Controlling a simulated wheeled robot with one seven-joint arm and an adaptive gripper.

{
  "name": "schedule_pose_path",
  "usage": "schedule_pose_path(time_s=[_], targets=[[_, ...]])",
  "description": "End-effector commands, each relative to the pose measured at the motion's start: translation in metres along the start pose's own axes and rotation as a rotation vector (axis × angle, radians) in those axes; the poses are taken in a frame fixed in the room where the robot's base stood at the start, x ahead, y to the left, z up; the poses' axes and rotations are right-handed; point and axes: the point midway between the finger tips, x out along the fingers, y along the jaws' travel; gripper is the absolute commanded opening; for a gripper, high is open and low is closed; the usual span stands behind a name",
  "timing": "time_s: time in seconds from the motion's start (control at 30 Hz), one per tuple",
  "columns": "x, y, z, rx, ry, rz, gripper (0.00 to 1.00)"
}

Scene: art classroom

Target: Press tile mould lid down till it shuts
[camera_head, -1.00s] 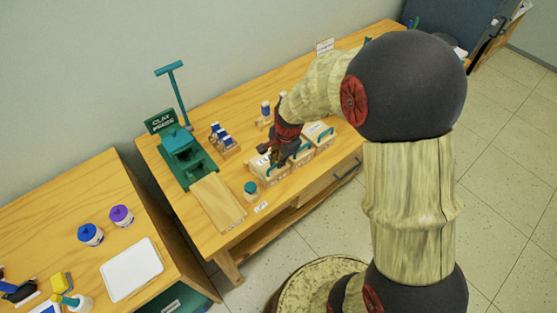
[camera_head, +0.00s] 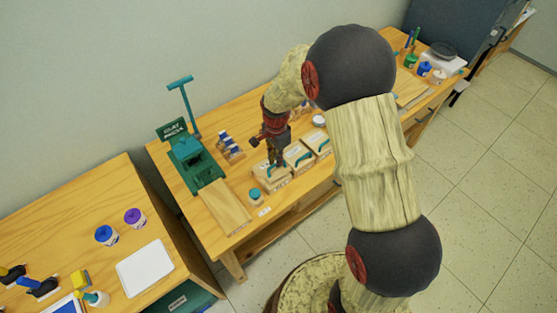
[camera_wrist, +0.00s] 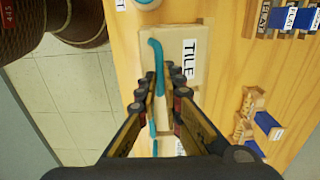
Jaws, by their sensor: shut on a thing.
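The tile mould is a pale wooden box with a teal handle. It stands at the left end of a short row on the wooden bench, and its body (camera_head: 270,182) is partly behind my gripper. In the wrist view the mould (camera_wrist: 185,75) shows its TILE label, and the teal handle (camera_wrist: 156,58) runs along its left part. My gripper (camera_wrist: 160,86) points down over the mould, its fingertips closed around the handle. In the head view my gripper (camera_head: 277,163) is at the mould's top. I cannot tell whether the lid is fully shut.
More handled moulds (camera_head: 298,156) stand close on the right. The green clay press (camera_head: 190,160) with its wooden board (camera_head: 224,206) is on the left. A small teal-lidded jar (camera_head: 255,195) stands near the front edge. Wooden racks (camera_head: 229,147) stand behind.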

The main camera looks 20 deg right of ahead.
Motion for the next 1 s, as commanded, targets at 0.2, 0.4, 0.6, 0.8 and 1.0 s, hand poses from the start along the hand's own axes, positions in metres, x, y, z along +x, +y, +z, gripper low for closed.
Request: schedule_pose_path(time_s=[0.2,0.4,0.6,0.8,1.0], targets=[[0.001,-0.002,0.0,-0.002,0.001,-0.005,0.0],[0.001,-0.002,0.0,-0.002,0.001,-0.005,0.19],[0.001,-0.001,0.0,-0.001,0.001,-0.004,0.27],[0.001,-0.001,0.0,-0.001,0.0,-0.003,0.27],[-0.012,-0.002,0.0,-0.001,0.001,-0.004,0.27]])
